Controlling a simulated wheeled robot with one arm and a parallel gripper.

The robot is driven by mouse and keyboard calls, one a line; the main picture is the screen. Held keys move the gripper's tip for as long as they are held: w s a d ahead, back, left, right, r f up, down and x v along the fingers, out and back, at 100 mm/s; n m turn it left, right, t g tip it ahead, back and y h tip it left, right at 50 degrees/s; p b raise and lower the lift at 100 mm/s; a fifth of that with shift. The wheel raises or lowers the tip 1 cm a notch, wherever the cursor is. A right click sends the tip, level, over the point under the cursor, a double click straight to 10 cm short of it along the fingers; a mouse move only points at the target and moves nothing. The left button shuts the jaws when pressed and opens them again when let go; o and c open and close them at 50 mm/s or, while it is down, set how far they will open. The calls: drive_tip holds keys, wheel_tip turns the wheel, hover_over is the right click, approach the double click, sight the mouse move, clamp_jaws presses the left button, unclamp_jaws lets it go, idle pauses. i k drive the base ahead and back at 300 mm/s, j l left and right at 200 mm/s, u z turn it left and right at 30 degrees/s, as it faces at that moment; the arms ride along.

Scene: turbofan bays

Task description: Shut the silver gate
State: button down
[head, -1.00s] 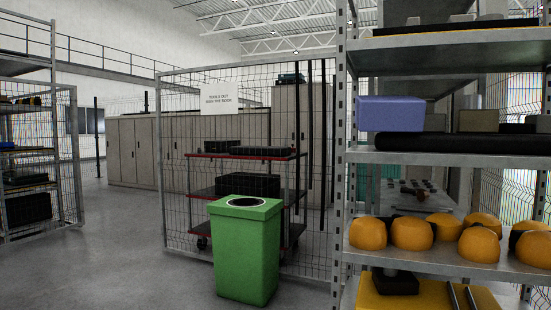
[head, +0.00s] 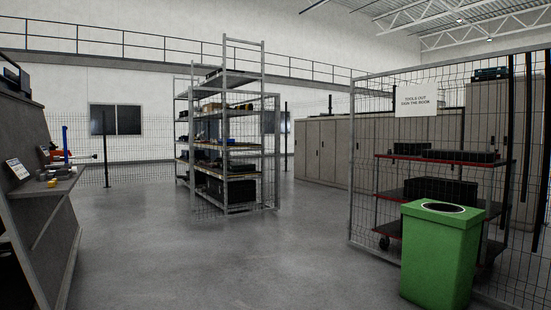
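A silver-framed wire-mesh panel (head: 271,165) stands upright in front of the metal shelving in the middle of the head view. A larger silver-framed mesh panel (head: 365,150) stands at the right and carries a white sign (head: 416,98). A wide gap of open floor lies between the two panels. I cannot tell for sure which of them is the silver gate; no latch or handle can be made out on either. My gripper is not in view.
A green bin (head: 436,262) stands before the right panel, with a red-shelved cart (head: 445,157) behind the mesh. Metal shelving (head: 228,130) stands mid-view. A grey workbench (head: 40,205) is at the left. Grey lockers (head: 322,150) line the back. The central floor (head: 200,250) is clear.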

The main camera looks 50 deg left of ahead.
sight(191, 88)
drive_tip(key=u, duration=0.45)
drive_tip(key=j+u, duration=0.1)
drive_tip(key=u, duration=0.8)
drive_tip(key=i+u, duration=0.1)
drive_tip(key=u, duration=0.8)
drive_tip(key=i+u, duration=0.15)
drive_tip(key=i, duration=1.9)
drive_tip(key=i+u, duration=0.15)
drive_tip(key=i, duration=0.9)
drive_tip(key=i+u, duration=0.15)
drive_tip(key=i, duration=5.15)
drive_tip(key=i+u, duration=0.2)
drive_tip(key=i, duration=0.5)
drive_tip(key=i+u, duration=0.2)
drive_tip(key=i, duration=0.5)
drive_tip(key=i+l+u, duration=0.2)
drive_tip(key=i, duration=0.45)
drive_tip(key=i+z, duration=0.1)
drive_tip(key=z, duration=0.35)
drive_tip(key=i+z, duration=0.1)
drive_tip(key=z, duration=0.3)
drive_tip(key=i+j+z, duration=0.1)
drive_tip(key=z, duration=0.35)
drive_tip(key=i+j+z, duration=0.1)
drive_tip(key=z, duration=2.2)
